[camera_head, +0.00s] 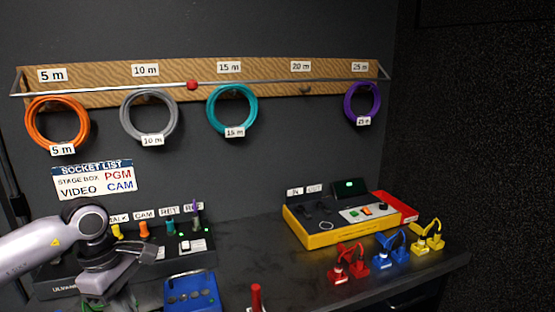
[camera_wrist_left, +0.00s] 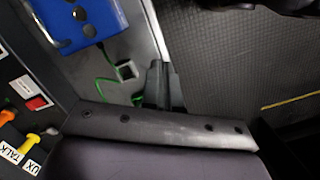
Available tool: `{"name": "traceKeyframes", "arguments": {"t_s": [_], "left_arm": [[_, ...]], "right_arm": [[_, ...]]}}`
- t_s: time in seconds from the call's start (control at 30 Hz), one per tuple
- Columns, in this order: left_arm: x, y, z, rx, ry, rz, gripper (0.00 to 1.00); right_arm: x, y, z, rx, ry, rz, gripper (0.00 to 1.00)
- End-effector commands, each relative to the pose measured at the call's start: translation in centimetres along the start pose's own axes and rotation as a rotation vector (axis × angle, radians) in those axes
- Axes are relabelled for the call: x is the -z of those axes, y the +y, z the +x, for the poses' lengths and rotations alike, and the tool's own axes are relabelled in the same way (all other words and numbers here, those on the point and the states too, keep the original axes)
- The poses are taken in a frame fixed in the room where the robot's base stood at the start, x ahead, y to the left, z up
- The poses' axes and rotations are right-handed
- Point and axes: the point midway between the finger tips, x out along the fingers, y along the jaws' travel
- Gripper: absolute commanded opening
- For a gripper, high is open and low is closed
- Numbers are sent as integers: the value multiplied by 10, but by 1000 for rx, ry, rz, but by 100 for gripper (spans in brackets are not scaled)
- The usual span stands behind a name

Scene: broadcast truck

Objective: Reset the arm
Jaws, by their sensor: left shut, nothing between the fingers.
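My left arm comes in from the left in the head view. Its wrist and left gripper (camera_head: 140,254) are over the front left of the desk, beside the blue box. In the left wrist view the dark fingers of my left gripper (camera_wrist_left: 160,72) are together with nothing between them. They are near the blue box (camera_wrist_left: 82,22) and a green cable (camera_wrist_left: 103,88). I cannot tell whether they touch the cable. My right gripper is not in view.
The blue box (camera_head: 192,291) stands on the desk (camera_head: 262,245) near a red upright object (camera_head: 256,297). A panel with coloured plugs (camera_head: 144,229) is behind my arm. A yellow case (camera_head: 318,233) and red, blue and yellow connectors are right. Coiled cables (camera_head: 231,110) hang above.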

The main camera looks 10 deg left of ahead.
Motion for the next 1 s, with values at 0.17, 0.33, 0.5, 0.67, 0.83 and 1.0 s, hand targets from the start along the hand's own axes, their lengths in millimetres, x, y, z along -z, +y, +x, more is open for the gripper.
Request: {"name": "traceKeyframes", "arguments": {"t_s": [0.17, 0.33, 0.5, 0.67, 0.83, 1.0], "left_arm": [[-93, -14, 44, 53, -360, -68, 0], [-184, -34, 55, 162, -769, -258, 0], [-247, -44, 42, 337, -1171, -578, 0], [-267, -37, 27, 543, -1495, -973, 0], [-250, -21, 33, 791, -1760, -1482, 0], [-206, -18, 75, 1050, -1919, -2073, 0]], "right_arm": [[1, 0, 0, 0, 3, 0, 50], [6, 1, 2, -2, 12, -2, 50], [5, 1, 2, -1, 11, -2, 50], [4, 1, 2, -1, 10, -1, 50], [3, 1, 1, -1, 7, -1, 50], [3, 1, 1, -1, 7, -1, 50]]}}
